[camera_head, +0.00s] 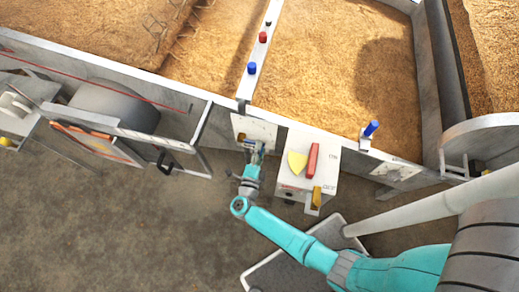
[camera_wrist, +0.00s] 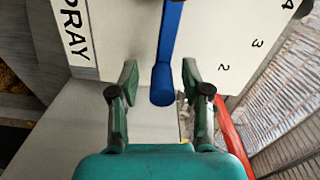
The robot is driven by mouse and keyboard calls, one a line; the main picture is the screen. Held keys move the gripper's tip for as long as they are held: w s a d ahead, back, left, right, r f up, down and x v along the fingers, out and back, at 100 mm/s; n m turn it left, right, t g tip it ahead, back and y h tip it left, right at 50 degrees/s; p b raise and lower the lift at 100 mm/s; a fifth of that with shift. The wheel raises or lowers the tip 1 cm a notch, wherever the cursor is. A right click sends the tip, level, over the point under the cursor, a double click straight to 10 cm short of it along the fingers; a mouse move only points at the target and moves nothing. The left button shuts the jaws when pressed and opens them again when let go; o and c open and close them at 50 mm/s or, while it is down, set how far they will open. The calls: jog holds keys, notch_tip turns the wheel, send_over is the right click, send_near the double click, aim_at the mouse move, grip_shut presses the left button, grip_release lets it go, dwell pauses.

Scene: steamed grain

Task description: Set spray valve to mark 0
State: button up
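The spray valve's panel (camera_wrist: 110,40) is white and lettered, with "PRAY" readable at its left and the marks 2, 3 and 4 at its right in the wrist view. Mark 0 is not visible. A blue lever (camera_wrist: 167,50) runs down the panel, its rounded end towards me. My gripper (camera_wrist: 160,75) is open, one finger on each side of the lever, with a gap showing at both sides. In the head view my gripper (camera_head: 257,152) is at a white panel (camera_head: 254,131) on the trough wall; the lever is too small to make out there.
Right of my gripper stands a white box (camera_head: 292,185) with a yellow piece (camera_head: 297,163) and a red bar (camera_head: 313,160) on top. A metal frame with an open gate (camera_head: 185,160) is to the left. Another blue handle (camera_head: 371,128) is farther right. Grain fills the troughs behind.

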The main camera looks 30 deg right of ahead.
jog(key=shift+a, duration=0.1)
jog(key=v, duration=1.2)
dwell(0.6)
